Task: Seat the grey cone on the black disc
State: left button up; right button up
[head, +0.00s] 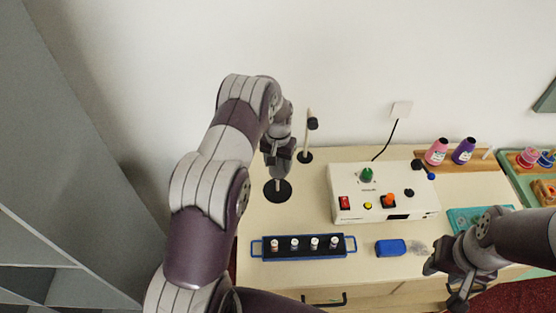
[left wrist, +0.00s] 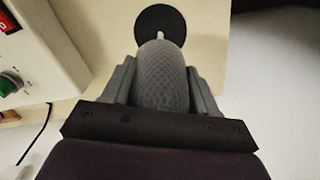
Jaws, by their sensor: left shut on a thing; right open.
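The grey cone (left wrist: 163,78) has a rough, mesh-like surface and sits between the two fingers of my left gripper (left wrist: 163,88), which is shut on it. The left gripper also shows in the head view (head: 279,158), above the black disc (head: 272,195). The black disc lies flat near the counter's left edge. In the left wrist view the disc (left wrist: 148,20) is beyond the cone, with a small pale tip between them; I cannot tell whether the tip belongs to cone or disc. My right gripper (head: 448,281) is open at the counter's front right.
Behind the disc stands a thin post with a black knob (head: 313,123). A white control box (head: 345,213) stands right of the disc. A blue-edged tray (head: 265,254) with several small vials and a blue block (head: 390,247) lie in front.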

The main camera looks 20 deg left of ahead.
aim_at(278, 179)
pick_arm(q)
jog(key=shift+s+f+b, duration=0.45)
jog(key=shift+f+b, duration=0.2)
jog(key=shift+f, duration=0.4)
jog(key=shift+w+f+b, duration=0.15)
jog(key=shift+f+b, duration=0.3)
jog(key=shift+f, duration=0.1)
jog(key=shift+w+f+b, duration=0.15)
jog(key=shift+f+b, duration=0.3)
jog(key=shift+f, duration=0.05)
jog(key=shift+s+f+b, duration=0.2)
jog(key=shift+f+b, duration=1.5)
jog(key=shift+f, duration=0.35)
pick_arm(e)
notch_tip(278, 179, down, 6)
jog(key=shift+s+f, duration=0.25)
jog(key=shift+s, duration=0.1)
pick_arm(q)
jog(key=shift+w, duration=0.1)
jog(key=o, duration=1.2)
